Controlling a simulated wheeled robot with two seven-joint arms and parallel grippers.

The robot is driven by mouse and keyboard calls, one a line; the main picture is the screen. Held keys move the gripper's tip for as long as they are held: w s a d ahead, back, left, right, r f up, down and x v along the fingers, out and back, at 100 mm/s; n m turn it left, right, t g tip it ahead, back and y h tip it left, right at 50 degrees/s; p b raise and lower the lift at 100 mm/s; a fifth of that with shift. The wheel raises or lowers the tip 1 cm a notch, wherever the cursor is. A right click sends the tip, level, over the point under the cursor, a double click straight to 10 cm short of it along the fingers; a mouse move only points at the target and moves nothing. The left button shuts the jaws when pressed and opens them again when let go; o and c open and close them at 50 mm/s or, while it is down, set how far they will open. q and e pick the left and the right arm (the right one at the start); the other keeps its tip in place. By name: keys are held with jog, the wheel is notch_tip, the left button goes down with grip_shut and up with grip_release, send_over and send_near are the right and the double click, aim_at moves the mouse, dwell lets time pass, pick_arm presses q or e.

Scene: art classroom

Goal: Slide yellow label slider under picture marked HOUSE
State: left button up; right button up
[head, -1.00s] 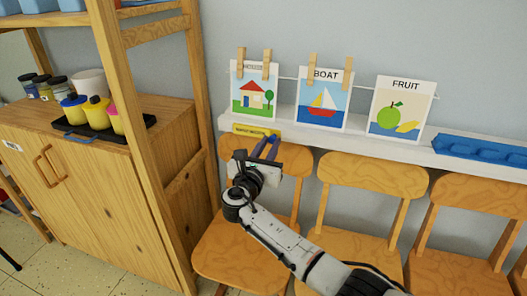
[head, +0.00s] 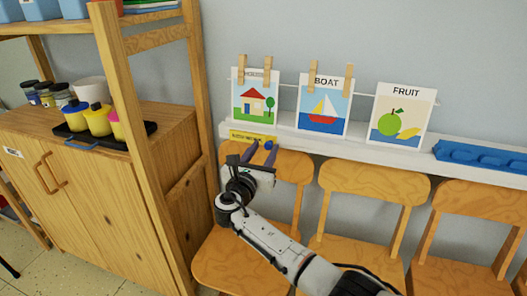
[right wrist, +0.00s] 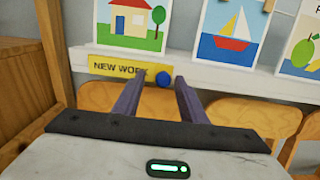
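The yellow label slider (head: 252,136) is on the front edge of the white ledge, directly below the house picture (head: 253,96). In the right wrist view the label (right wrist: 118,68) reads "NEW WO…", and its right end carries a blue knob (right wrist: 163,79). My right gripper (head: 262,149) is at the label's right end. In the right wrist view its two fingers (right wrist: 159,77) stand apart, with the knob between their tips and a gap on each side. The house picture's heading is partly covered by clothespins. My left gripper is out of view.
The boat picture (head: 324,105) and fruit picture (head: 402,113) stand to the right above the white ledge (head: 385,143). A blue tray (head: 480,155) lies on its right part. Wooden chairs (head: 368,182) stand below. A wooden shelf post (head: 137,130) is close on the left.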

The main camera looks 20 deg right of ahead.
pick_arm(q)
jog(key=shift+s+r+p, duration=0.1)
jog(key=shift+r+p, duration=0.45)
jog(key=shift+p, duration=0.25)
pick_arm(e)
jog(key=v, duration=1)
jog(key=shift+a, duration=0.1)
jog(key=s+d+f+m+g+y, duration=0.3)
jog(key=s+f+m+g, duration=0.1)
jog(key=s+f+m, duration=0.4)
jog(key=s+d+f+m+g+y, duration=0.25)
jog(key=s+f+m, duration=0.35)
jog(key=s+f, duration=0.45)
jog(key=s+a+r+m+g+y, duration=0.2)
jog(key=s+m+g+y, duration=0.3)
jog(key=s+m, duration=1.1)
pick_arm(q)
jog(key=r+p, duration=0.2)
jog(key=p, duration=0.1)
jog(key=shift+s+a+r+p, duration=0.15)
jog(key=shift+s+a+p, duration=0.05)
jog(key=shift+p, duration=0.1)
pick_arm(e)
jog(key=a+f+n+t+y, duration=0.3)
jog(key=a+f+n+t, duration=0.1)
jog(key=a+f+t, duration=0.2)
jog(key=shift+a+f, duration=0.4)
